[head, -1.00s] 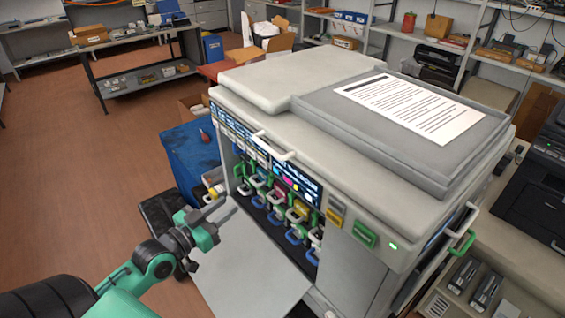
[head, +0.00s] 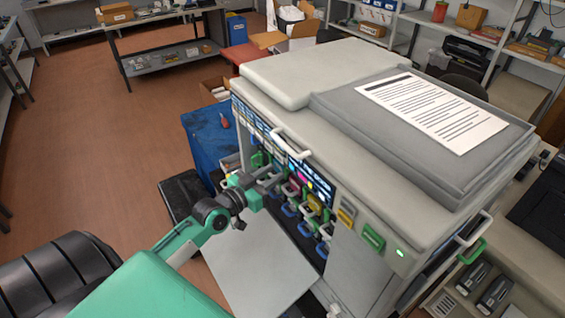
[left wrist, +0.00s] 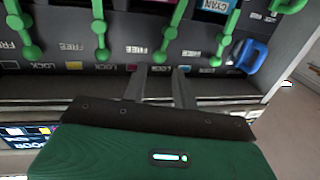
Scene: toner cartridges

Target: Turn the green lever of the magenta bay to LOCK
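My left gripper (head: 272,180) is at the open front of the printer, close to the row of bays. In the left wrist view its two fingers (left wrist: 158,73) are apart, with nothing between them. Several green levers stand in a row beyond the fingertips, with FREE and LOCK labels around them. One green lever (left wrist: 167,35) is above the fingertips and another green lever (left wrist: 100,30) is to their left. A small magenta-red mark (left wrist: 130,68) lies between these two; I cannot tell for sure which lever is the magenta bay's. The gripper appears to touch no lever. My right gripper is out of view.
The printer's lowered front door (head: 255,262) lies below the gripper. A white handle (head: 291,145) sticks out above the bays. A blue handle (left wrist: 250,55) is at the right in the left wrist view. A blue-covered stand (head: 208,145) is left of the printer.

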